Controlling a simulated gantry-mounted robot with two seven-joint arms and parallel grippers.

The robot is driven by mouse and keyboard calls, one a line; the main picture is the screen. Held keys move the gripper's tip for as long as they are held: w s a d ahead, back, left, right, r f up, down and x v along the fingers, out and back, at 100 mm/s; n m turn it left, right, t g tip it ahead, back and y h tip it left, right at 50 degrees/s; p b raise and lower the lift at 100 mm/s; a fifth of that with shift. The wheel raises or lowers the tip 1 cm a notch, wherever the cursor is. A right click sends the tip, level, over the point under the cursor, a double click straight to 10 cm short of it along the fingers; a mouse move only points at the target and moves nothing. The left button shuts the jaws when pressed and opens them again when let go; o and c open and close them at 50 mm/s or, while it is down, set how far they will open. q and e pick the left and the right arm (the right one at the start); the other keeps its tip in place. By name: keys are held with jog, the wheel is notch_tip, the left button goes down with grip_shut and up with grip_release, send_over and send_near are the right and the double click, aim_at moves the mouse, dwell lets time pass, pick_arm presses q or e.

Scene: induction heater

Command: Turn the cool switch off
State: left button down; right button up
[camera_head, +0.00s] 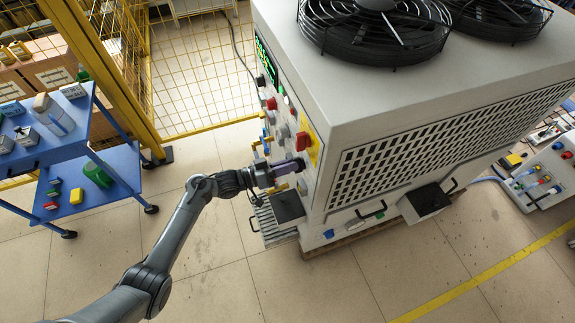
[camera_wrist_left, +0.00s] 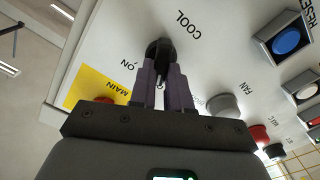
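The cool switch (camera_wrist_left: 160,46) is a black rotary knob on the white panel of the heater, with the words COOL and ON printed beside it in the left wrist view. My left gripper (camera_wrist_left: 162,70) is at the knob, with its two purple-grey fingers on either side of the handle and seemingly touching it. The handle's turn angle is partly hidden by the fingers. In the head view my left gripper (camera_head: 290,168) reaches the panel side of the large white machine (camera_head: 330,110), and the switch is mostly hidden there. My right gripper is not in view.
A red main switch (camera_head: 303,140) on a yellow plate sits close to the gripper. Grey, red and blue buttons (camera_wrist_left: 287,42) line the panel beside the switch. A blue cart (camera_head: 115,165) and a yellow fence (camera_head: 195,70) stand at the left. The floor in front is clear.

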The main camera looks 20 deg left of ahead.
pick_arm(q)
jog(key=m, duration=0.4)
jog(key=shift+s, duration=0.1)
jog(key=c, duration=1.1)
grip_release()
jog(key=v, duration=1)
jog(key=shift+s+a+p, duration=0.25)
jog(key=shift+s+p, duration=0.05)
